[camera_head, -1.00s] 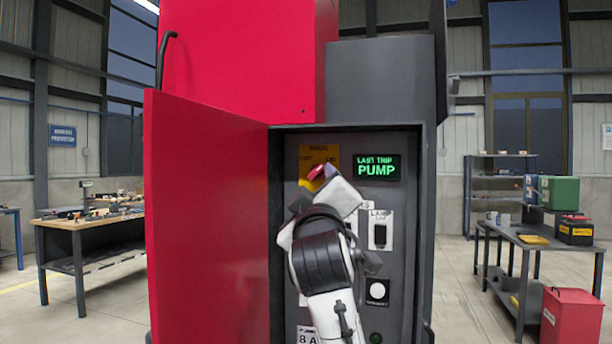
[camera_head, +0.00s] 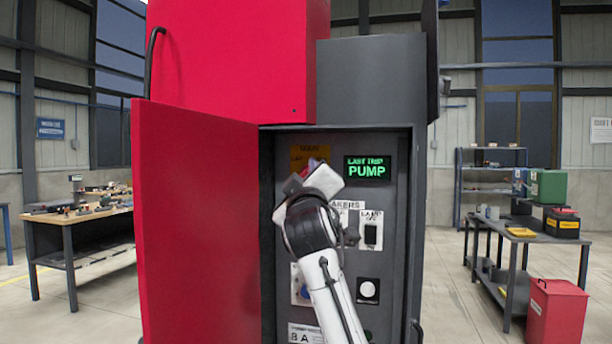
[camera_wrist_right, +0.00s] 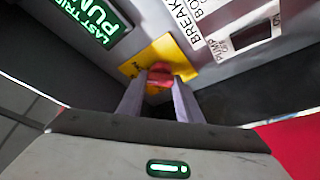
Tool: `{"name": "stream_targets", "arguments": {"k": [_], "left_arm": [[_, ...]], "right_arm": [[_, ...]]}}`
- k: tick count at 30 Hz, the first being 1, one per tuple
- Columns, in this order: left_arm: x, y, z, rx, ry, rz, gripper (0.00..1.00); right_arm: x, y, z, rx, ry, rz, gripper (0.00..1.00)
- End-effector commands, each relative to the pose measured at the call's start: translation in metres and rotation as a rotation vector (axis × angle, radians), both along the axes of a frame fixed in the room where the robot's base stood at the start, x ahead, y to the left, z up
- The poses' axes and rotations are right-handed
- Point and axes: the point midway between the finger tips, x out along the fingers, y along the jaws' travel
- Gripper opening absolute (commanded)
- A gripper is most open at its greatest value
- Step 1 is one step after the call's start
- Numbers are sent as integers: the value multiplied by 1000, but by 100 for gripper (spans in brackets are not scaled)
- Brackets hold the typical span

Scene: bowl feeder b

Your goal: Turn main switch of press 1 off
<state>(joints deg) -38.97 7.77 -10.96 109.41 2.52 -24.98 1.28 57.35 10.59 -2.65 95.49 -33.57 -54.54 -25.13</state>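The main switch is a red handle (camera_wrist_right: 160,75) on a yellow plate (camera_wrist_right: 172,58) in the open press cabinet. In the head view, the yellow plate (camera_head: 308,152) shows behind my right gripper (camera_head: 306,176), and the handle is mostly hidden. In the right wrist view, my right gripper's two fingers (camera_wrist_right: 159,88) stand on either side of the handle and look closed against it. The handle's angle is hard to read. My left gripper is in neither view.
The open red cabinet door (camera_head: 195,225) stands left of the panel. A green "LAST TRIP PUMP" display (camera_head: 367,170) is right of the switch. Below are a lamp test switch (camera_head: 371,233) and a white button (camera_head: 368,289). Workbenches (camera_head: 70,216) (camera_head: 530,240) stand at both sides.

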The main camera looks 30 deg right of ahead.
Motion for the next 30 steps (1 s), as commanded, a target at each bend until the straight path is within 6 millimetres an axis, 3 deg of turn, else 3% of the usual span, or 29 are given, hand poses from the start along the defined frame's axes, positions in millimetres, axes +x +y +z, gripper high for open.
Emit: {"name": "stream_targets", "arguments": {"k": [1,3,16,30], "left_arm": [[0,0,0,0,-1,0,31],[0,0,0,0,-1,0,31],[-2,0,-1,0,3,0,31],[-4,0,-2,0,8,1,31]], "right_arm": [[0,0,0,0,1,1,21],[0,0,0,0,1,1,10],[-1,0,1,-63,70,-1,10],[-2,-1,3,-326,380,-3,10]]}}
